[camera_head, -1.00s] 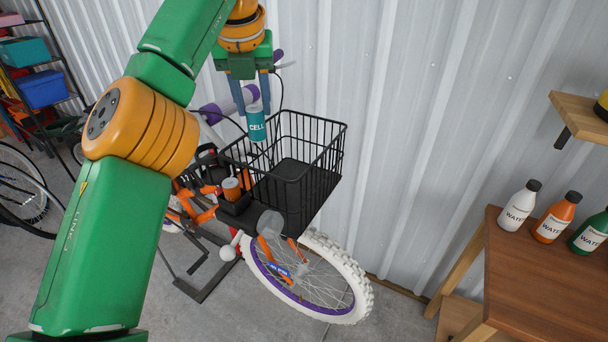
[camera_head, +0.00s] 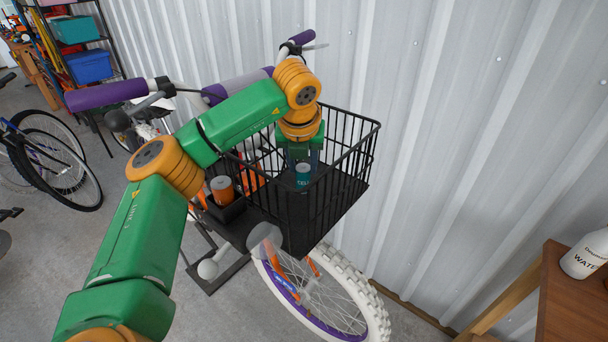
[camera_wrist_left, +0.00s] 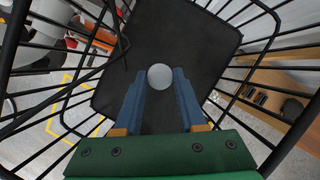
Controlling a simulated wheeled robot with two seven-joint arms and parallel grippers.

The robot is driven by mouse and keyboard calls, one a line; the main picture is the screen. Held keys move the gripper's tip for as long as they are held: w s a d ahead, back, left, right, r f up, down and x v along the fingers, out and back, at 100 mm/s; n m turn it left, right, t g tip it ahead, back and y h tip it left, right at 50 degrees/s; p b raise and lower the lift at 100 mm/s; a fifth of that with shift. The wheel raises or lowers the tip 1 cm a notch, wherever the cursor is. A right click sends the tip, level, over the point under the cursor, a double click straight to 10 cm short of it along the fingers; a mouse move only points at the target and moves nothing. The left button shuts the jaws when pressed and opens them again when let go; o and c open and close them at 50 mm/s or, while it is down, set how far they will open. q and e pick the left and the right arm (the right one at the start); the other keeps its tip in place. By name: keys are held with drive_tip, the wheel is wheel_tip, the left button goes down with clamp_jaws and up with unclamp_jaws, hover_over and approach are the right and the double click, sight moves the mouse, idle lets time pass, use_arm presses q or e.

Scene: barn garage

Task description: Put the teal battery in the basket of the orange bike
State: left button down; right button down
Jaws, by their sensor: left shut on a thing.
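The teal battery (camera_head: 303,176) is upright inside the black wire basket (camera_head: 345,206) on the front of the bike. My left gripper (camera_head: 303,164) reaches down into the basket from above, shut on the upper part of the battery. In the left wrist view the battery (camera_wrist_left: 160,77) shows as a round grey top between the blue fingertips (camera_wrist_left: 160,88), over the dark basket floor (camera_wrist_left: 205,45). I cannot tell whether its bottom touches the floor. The bike has a white front tyre (camera_head: 360,290) and orange parts near the hub. My right gripper is out of view.
An orange can-like cell (camera_head: 222,189) stands in a black holder left of the basket. The purple-gripped handlebar (camera_head: 105,95) lies behind my arm. A corrugated wall (camera_head: 450,130) is close behind the basket. A wooden table (camera_head: 570,305) with a white bottle (camera_head: 586,254) is at right.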

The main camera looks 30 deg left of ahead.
use_arm(q)
wheel_tip(320, 180, down, 2)
drive_tip(key=shift+w+f, duration=0.1)
drive_tip(key=shift+f, duration=0.05)
drive_tip(key=shift+f, duration=0.15)
drive_tip(key=shift+c, duration=2.4)
unclamp_jaws()
drive_tip(key=b+v, duration=0.2)
drive_tip(key=v, duration=0.4)
approach(304, 169)
drive_tip(key=shift+s+r, duration=0.35)
drive_tip(key=shift+r, duration=0.05)
drive_tip(key=shift+w, duration=0.1)
